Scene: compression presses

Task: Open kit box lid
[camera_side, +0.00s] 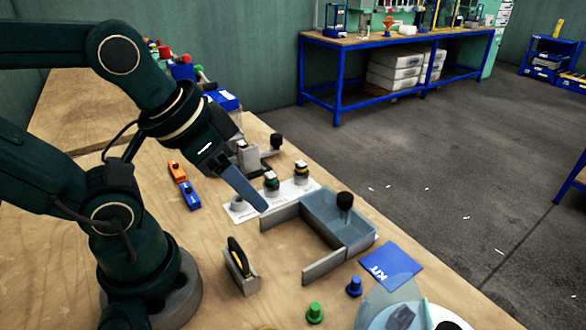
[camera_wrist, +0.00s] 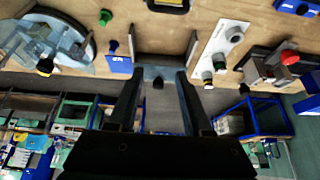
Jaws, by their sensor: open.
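The kit box (camera_side: 325,222) is a blue-grey, see-through box standing on the bench between grey bracket walls. A black knob (camera_side: 344,201) stands up at its far right side; whether the lid is fully shut is hard to tell. A blue KIT plate (camera_side: 391,266) lies flat beside the box. My gripper (camera_side: 252,196) is above the bench, up and to the left of the box, apart from it. In the wrist view my gripper (camera_wrist: 157,78) has its two fingers spread and empty, with the black knob (camera_wrist: 158,83) appearing between the fingertips.
A white strip with several knobs (camera_side: 271,182) lies behind the box. A grey holder (camera_side: 242,272), green knob (camera_side: 315,313) and blue knob (camera_side: 354,287) stand in front. A round, clear-topped fixture (camera_side: 397,312) is at the near right.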

